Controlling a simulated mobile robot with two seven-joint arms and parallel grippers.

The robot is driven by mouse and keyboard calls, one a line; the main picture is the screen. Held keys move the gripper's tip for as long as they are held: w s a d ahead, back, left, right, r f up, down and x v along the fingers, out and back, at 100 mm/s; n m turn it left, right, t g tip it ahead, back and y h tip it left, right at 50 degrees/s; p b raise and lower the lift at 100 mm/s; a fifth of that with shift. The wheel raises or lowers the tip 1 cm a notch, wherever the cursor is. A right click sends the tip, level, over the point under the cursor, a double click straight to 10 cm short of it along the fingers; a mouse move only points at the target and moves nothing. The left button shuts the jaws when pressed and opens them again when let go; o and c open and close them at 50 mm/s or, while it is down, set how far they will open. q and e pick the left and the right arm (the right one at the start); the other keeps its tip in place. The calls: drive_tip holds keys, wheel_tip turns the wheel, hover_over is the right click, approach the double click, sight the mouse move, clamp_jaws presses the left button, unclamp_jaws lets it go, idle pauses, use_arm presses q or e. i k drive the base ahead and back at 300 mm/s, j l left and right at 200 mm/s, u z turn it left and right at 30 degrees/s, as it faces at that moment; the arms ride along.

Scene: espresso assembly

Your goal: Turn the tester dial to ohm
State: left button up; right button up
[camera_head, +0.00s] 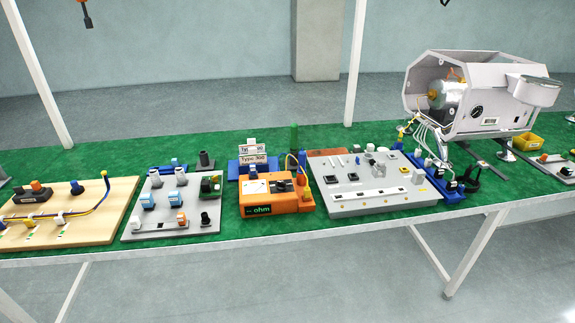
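The tester is an orange box (306,205) on the green table top, near the middle of the front edge. Its front face carries a dark label (262,210) reading "ohm" in green. A pale meter face (256,187) is on the left of its top. A dark dial (281,186) sits to the right of the meter face; its pointer is too small to read. Neither of my grippers is in view, and nothing is touching the tester.
A grey board with connectors (128,229) stands left of the tester, with a wooden board (85,228) further left. A large grey panel (345,207) is close on the right. Type-labelled blocks (253,161) stand behind. An open espresso machine (470,65) is at right.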

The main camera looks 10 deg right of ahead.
sight(282, 186)
drive_tip(key=i+l, duration=0.3)
drive_tip(key=i, duration=0.15)
drive_tip(key=i+l, duration=0.25)
drive_tip(key=i, duration=0.25)
